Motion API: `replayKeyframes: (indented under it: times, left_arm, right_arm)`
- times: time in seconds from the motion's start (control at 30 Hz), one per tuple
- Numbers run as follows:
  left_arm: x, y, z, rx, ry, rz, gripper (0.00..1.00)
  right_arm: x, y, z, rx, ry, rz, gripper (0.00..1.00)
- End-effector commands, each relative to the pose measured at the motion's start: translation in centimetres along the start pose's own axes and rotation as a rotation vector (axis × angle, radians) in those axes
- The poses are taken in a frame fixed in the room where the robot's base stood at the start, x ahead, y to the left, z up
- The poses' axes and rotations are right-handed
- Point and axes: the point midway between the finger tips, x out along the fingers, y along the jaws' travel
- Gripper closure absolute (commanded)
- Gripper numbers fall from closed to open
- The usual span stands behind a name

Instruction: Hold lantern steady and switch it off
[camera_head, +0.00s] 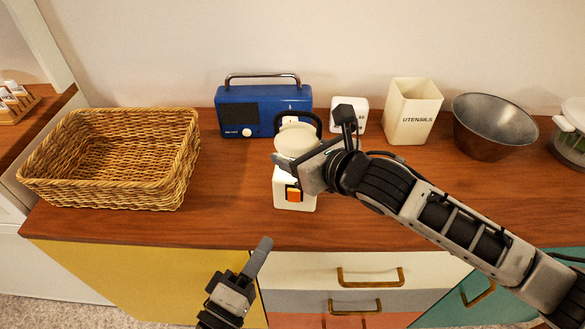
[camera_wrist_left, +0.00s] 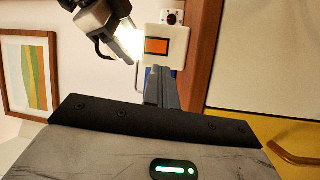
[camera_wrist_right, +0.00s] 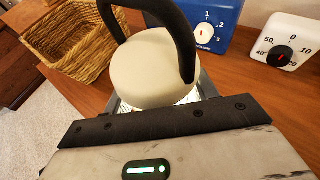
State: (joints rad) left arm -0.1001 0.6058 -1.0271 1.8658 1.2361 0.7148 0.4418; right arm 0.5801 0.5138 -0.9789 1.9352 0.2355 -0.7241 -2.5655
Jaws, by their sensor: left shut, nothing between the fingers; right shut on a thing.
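The lantern (camera_head: 297,138) stands on the wooden counter, with a cream top, a white base and a dark loop handle. Its cream top also shows in the right wrist view (camera_wrist_right: 155,70). My right gripper (camera_head: 291,164) is shut on the lantern around its middle, below the top. A bright glow shows there in the left wrist view. An orange switch (camera_head: 293,194) is on the front of the base; it also shows in the left wrist view (camera_wrist_left: 157,46). My left gripper (camera_head: 264,245) is shut and empty, in front of the counter edge, apart from the switch.
A wicker basket (camera_head: 188,160) stands at the left. Behind the lantern are a blue radio (camera_head: 265,97) and a white timer (camera_head: 358,103). A utensil holder (camera_head: 409,105) and a metal bowl (camera_head: 490,143) stand to the right. Drawers with brass handles (camera_head: 370,284) lie below the counter.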

Motion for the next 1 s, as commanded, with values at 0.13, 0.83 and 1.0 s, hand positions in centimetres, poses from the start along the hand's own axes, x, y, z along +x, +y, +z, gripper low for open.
replayKeyframes:
  times: [0.13, 0.83, 1.0]
  left_arm:
    - [-0.1, 1.7, -0.7, 0.33, -0.011, 0.093, 1.0]
    - [-4.0, 2.0, -3.1, 2.802, 0.025, 0.601, 1.0]
    - [-4.3, 1.5, -3.4, 2.953, 0.023, 0.642, 1.0]
  right_arm:
    - [0.0, 0.0, 0.0, 0.0, 0.001, 0.0, 0.78]
    - [0.0, 0.0, -0.1, 0.001, 0.001, 0.0, 0.78]
    - [0.0, 0.0, -0.1, 0.0, 0.001, 0.0, 0.78]
